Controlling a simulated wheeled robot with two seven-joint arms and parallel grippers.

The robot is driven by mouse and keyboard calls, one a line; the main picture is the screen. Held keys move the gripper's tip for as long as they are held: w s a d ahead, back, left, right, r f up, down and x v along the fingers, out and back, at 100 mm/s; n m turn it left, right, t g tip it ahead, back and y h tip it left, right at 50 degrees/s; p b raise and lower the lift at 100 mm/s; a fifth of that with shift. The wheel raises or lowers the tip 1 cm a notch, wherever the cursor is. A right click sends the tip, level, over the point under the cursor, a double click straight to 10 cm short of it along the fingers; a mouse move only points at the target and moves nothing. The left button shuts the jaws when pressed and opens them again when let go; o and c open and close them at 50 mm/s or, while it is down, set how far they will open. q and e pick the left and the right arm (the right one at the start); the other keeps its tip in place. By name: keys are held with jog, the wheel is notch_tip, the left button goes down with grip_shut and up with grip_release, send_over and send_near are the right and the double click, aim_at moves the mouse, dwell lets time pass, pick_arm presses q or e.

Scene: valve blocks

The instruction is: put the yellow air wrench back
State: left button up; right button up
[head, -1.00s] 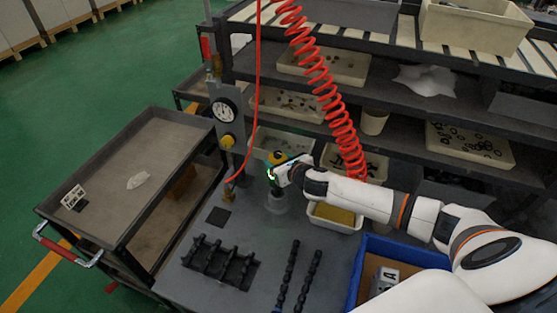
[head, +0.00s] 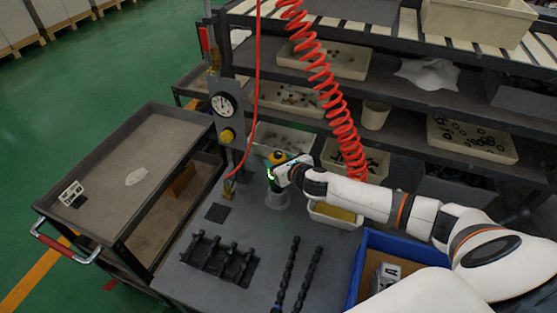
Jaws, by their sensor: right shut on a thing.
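The yellow air wrench (head: 277,157) shows its yellow top just above my right gripper (head: 273,176), at the back middle of the grey bench. My right gripper is shut on the wrench, and its fingers and wrist hide much of it. A round grey holder (head: 277,200) stands on the bench directly below the wrench. The wrench is upright over or in the holder; I cannot tell whether it is fully seated. My left gripper is not in view.
A gauge stand (head: 224,104) with a red hose rises left of the wrench. A red coiled hose (head: 335,105) hangs to the right. A black rack (head: 220,260), dark rods (head: 287,275) and a blue bin (head: 405,246) occupy the front. A grey cart (head: 130,150) stands left.

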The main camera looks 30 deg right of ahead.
jog(key=shift+w+f+b, duration=0.1)
jog(key=shift+f+b, duration=1.05)
jog(key=shift+f, duration=0.35)
dwell(0.4)
jog(key=o, duration=1.3)
jog(key=shift+o, duration=0.4)
jog(key=shift+s+f, duration=0.25)
jog(key=shift+f, duration=0.05)
jog(key=a+b+v, duration=0.1)
jog(key=b+v, duration=0.1)
jog(key=v, duration=1)
jog(key=shift+d+r, duration=0.25)
jog(key=shift+d, duration=0.2)
jog(key=shift+w, duration=0.1)
jog(key=shift+a+f, duration=0.1)
